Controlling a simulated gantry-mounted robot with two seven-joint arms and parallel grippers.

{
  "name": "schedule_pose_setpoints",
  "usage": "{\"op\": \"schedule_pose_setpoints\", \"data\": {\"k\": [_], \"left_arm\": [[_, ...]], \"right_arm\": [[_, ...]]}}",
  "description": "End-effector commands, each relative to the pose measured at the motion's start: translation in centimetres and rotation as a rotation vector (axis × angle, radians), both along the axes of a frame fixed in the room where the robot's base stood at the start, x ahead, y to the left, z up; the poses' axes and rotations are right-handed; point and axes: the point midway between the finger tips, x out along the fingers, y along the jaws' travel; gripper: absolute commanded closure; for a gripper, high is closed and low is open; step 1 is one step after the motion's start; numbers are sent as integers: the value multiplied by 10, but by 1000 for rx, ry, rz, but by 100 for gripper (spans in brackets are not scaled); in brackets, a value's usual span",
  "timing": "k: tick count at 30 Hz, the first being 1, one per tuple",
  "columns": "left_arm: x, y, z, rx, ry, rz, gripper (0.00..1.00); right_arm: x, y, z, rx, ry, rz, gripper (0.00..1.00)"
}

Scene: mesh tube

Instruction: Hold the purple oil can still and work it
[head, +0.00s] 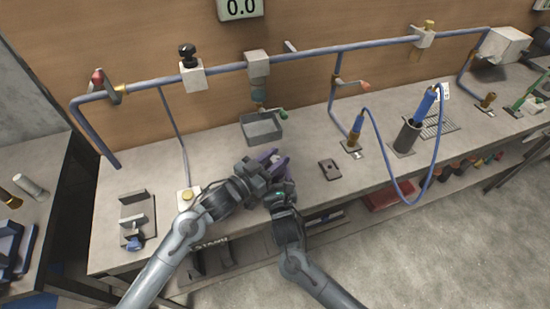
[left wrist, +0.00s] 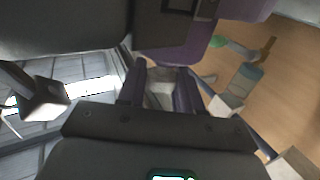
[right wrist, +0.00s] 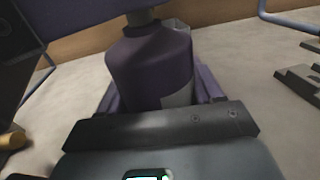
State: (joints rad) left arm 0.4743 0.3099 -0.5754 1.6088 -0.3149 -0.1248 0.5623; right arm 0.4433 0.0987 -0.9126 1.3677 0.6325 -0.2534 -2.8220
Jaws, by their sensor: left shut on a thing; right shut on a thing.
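The purple oil can shows large in the right wrist view (right wrist: 150,65), with a rounded body, a pale label patch and a narrow neck under a wider purple part. My right gripper (right wrist: 160,100) is shut on its body. In the head view my right gripper (head: 281,186) is beside my left gripper (head: 266,168) above the bench's front edge, and the two mostly hide the can. In the left wrist view a purple part of the can (left wrist: 190,45) is close above the fingers. My left gripper (left wrist: 158,88) is shut on the can; its exact contact is hard to see.
A small dark block (head: 329,169) lies to the right. A blue pipe (head: 310,51) runs along the wall. Metal brackets (head: 137,220) stand at left.

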Motion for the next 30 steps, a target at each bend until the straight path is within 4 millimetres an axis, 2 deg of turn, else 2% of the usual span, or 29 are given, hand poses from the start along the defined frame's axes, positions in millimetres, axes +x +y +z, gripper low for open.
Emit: {"op": "schedule_pose_setpoints", "data": {"k": [9, 22, 23, 27, 30], "left_arm": [[1, 1, 0, -1, 3, 112, 96], [1, 2, 0, 0, 3, 125, 96], [1, 2, 0, 0, 3, 125, 64], [1, 2, 0, 0, 3, 124, 45], [1, 2, 0, 0, 3, 123, 45]], "right_arm": [[-2, 3, 0, 0, 0, 6, 74], [-2, 3, 0, 0, -1, 6, 74], [-2, 3, 0, 0, -1, 6, 74], [-1, 2, 0, 0, 0, 5, 74], [-1, 2, 0, 0, 0, 4, 74]]}}
